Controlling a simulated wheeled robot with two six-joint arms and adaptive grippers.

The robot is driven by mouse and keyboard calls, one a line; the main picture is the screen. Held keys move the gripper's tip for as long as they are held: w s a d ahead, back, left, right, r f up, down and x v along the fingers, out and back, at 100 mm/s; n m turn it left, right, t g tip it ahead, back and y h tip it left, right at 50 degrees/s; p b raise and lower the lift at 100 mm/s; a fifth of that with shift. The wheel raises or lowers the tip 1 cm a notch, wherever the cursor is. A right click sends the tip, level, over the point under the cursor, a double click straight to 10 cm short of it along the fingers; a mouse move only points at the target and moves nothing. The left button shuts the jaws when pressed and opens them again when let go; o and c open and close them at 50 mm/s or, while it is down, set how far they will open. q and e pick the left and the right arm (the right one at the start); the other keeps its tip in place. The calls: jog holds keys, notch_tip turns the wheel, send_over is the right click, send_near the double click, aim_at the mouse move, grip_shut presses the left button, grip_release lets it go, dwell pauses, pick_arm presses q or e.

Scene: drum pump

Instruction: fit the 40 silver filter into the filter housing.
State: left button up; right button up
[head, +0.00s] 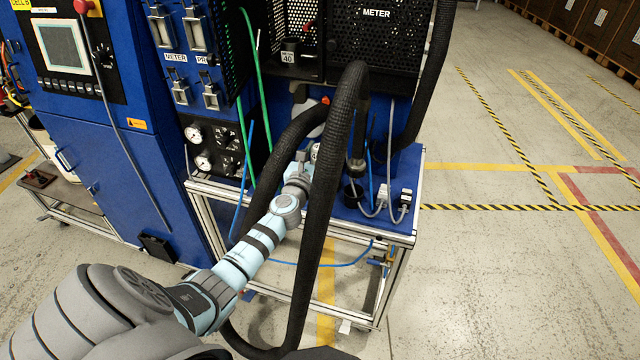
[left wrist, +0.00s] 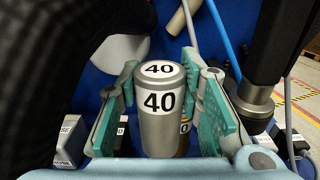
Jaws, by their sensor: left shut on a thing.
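In the left wrist view, the silver filter (left wrist: 158,125) is an upright cylinder marked 40 on its top and side. It sits between the green pads of my left gripper (left wrist: 162,100), which is shut on it. In the head view, my left arm reaches in from the lower left, and its wrist end is by the blue bench, partly hidden by black hoses. A dark housing block (head: 289,57) with a 40 label is on the machine behind. An orange-brown piece shows just behind the filter, mostly hidden. My right gripper is not in view.
A thick black hose (head: 330,200) loops in front of my left arm, and another hose (left wrist: 50,60) is close to my gripper's left. A black pipe end (left wrist: 255,95) stands to its right. Grey connectors (head: 405,200) and cables lie on the bench's right side. The floor at right is clear.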

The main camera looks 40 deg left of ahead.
pick_arm(q)
jog(key=shift+r+p, duration=0.3)
jog(key=shift+r, duration=0.3)
jog(key=shift+f, duration=0.1)
jog(key=shift+s+d, duration=0.2)
jog(key=shift+s, duration=0.35)
jog(key=p+v, duration=0.2)
jog(key=v, duration=0.9)
jog(key=shift+p, duration=0.3)
jog(key=shift+w, duration=0.15)
